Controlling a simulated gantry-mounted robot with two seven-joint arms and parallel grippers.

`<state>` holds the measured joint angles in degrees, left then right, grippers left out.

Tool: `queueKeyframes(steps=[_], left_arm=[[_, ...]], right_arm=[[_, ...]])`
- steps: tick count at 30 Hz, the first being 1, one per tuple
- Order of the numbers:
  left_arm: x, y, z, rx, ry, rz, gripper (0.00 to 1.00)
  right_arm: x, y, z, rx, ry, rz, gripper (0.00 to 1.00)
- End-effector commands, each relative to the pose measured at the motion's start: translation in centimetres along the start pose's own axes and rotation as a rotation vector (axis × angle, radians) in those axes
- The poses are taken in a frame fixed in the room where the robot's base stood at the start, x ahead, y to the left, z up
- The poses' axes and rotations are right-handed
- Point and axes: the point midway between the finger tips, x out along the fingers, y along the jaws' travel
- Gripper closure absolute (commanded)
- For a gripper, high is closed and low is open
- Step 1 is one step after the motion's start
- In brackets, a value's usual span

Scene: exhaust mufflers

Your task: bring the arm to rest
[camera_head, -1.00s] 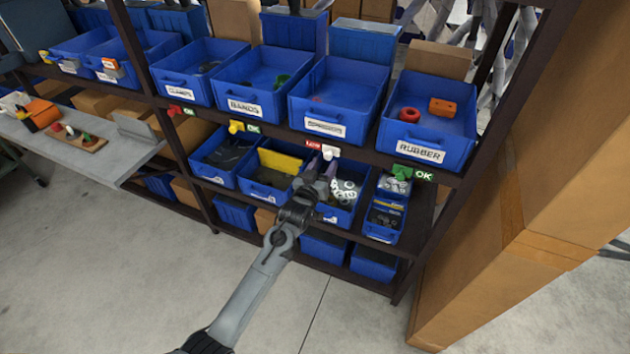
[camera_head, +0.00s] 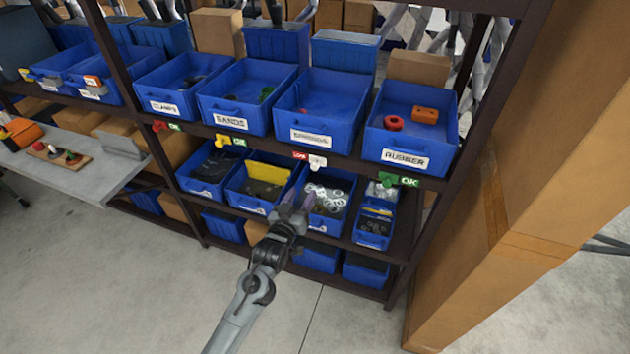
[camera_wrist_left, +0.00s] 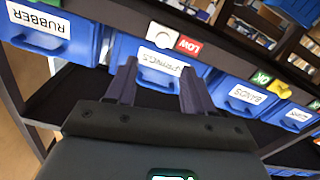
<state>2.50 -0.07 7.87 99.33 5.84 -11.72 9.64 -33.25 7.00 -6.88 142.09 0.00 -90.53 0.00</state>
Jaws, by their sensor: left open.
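My left gripper (camera_head: 293,203) has dark purple-grey fingers and is in front of the shelf's lower row of blue bins. In the left wrist view the fingers of my left gripper (camera_wrist_left: 159,88) stand apart, with nothing between them. Behind them is a labelled blue bin (camera_wrist_left: 147,52), whose label is upside down and partly hidden by a finger. My right gripper is in neither view.
The dark shelf carries an upper row of bins, including the RUBBER bin (camera_head: 379,145), and a lower row, including a bin of pale rings (camera_head: 340,208). A tall cardboard box (camera_head: 545,190) stands at right. Concrete floor (camera_head: 345,325) is open in front.

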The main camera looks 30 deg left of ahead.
Motion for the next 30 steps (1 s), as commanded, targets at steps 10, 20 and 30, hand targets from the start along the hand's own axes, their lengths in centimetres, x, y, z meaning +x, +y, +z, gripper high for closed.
queueKeyframes(steps=[10, 20, 30], left_arm=[[-2.7, -1.5, 4.7, 0.030, -0.083, -0.010, 0.47], [-17.4, 1.1, 12.0, 0.162, -0.465, 0.105, 0.47], [-31.2, 4.3, 11.3, 0.345, -1.004, 0.208, 0.47]], right_arm=[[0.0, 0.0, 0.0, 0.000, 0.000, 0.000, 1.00], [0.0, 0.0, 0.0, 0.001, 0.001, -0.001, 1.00], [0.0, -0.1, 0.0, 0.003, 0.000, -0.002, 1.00]])
